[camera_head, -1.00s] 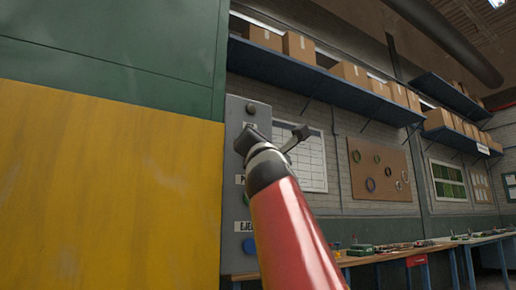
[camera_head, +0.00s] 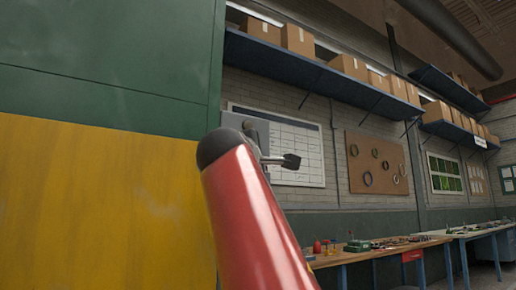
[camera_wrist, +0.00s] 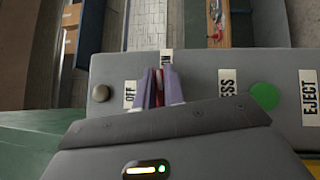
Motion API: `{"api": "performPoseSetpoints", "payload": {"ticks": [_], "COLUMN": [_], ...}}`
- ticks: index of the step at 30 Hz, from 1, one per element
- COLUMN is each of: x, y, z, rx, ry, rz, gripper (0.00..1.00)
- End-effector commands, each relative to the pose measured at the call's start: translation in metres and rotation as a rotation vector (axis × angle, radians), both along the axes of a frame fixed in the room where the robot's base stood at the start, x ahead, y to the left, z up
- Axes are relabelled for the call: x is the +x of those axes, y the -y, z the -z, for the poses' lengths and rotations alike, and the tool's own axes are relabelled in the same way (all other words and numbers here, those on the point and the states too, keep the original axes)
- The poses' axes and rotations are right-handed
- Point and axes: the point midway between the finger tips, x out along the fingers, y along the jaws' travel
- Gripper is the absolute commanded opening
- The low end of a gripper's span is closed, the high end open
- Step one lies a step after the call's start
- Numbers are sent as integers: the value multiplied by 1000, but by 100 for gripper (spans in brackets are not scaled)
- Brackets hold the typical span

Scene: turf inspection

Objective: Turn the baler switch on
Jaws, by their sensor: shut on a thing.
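The baler's grey control panel (camera_wrist: 205,72) fills the middle of the wrist view, with an OFF label (camera_wrist: 130,95) on the left and an ON label (camera_wrist: 166,62) at its top edge. My gripper (camera_wrist: 161,85) is shut on a narrow red switch lever (camera_wrist: 160,84) between these labels. The fingers hide the switch's base, and I cannot tell its exact setting. In the head view only a top corner of the panel (camera_head: 232,119) shows; my red arm covers the rest.
The baler's yellow side (camera_head: 100,200) stands at left. A workbench (camera_head: 380,252) runs along the wall at right.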

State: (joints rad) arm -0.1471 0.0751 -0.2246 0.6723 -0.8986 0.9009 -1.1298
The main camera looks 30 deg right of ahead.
Motion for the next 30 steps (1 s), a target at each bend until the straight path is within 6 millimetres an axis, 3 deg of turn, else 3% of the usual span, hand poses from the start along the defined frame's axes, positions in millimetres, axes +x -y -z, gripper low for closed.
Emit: {"api": "performPoseSetpoints", "payload": {"ticks": [12,29,30], "x": [0,0,0], "y": [1,0,0], "z": [1,2,3], "rx": [183,209,209], "ry": [-3,-7,-7], "rz": [4,-1,-1], "gripper": [0,0,16]}}
